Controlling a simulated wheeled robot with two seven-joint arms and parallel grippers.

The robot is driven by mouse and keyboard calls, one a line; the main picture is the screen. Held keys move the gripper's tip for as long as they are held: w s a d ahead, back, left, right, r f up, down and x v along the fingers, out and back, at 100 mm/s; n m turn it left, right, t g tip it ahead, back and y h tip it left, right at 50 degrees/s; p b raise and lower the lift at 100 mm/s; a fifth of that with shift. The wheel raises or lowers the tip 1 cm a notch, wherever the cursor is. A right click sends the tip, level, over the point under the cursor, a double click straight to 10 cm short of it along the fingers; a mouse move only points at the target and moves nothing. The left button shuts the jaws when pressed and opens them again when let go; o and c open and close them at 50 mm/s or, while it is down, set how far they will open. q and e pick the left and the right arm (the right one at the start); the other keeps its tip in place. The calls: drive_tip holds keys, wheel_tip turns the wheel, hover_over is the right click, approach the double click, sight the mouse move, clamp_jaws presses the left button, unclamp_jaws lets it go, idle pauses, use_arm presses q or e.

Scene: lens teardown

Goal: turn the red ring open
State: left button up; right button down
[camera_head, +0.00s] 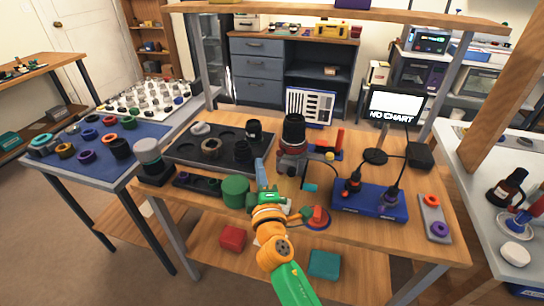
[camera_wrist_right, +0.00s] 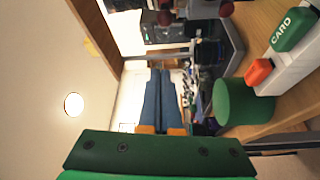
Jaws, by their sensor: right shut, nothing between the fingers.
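A black lens (camera_head: 293,130) stands upright in a holder near the middle of the workbench, with a dull red band (camera_head: 292,149) low around it. I cannot tell for certain whether this band is the red ring. Another small red ring (camera_head: 432,199) lies on a grey tray at the bench's right end. My right gripper (camera_head: 260,168) is in front and left of the lens, apart from it, with its blue fingers shut and empty. The fingers also show in the wrist view (camera_wrist_right: 160,88), pointing away from the camera. My left gripper is not in view.
A green cylinder (camera_head: 236,191) stands just left of my right gripper. A red knob on a round base (camera_head: 316,217) is close on its right. A blue box with cables (camera_head: 370,199) stands further right. A dark parts tray (camera_head: 222,150) lies behind to the left.

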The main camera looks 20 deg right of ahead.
drive_tip(key=w+d, duration=0.2)
drive_tip(key=d, duration=0.1)
drive_tip(key=w+d+p, duration=0.1)
drive_tip(key=shift+w+d+f, duration=0.2)
drive_tip(key=shift+w+f, duration=0.05)
drive_tip(key=shift+w, duration=0.15)
drive_tip(key=shift+w, duration=0.1)
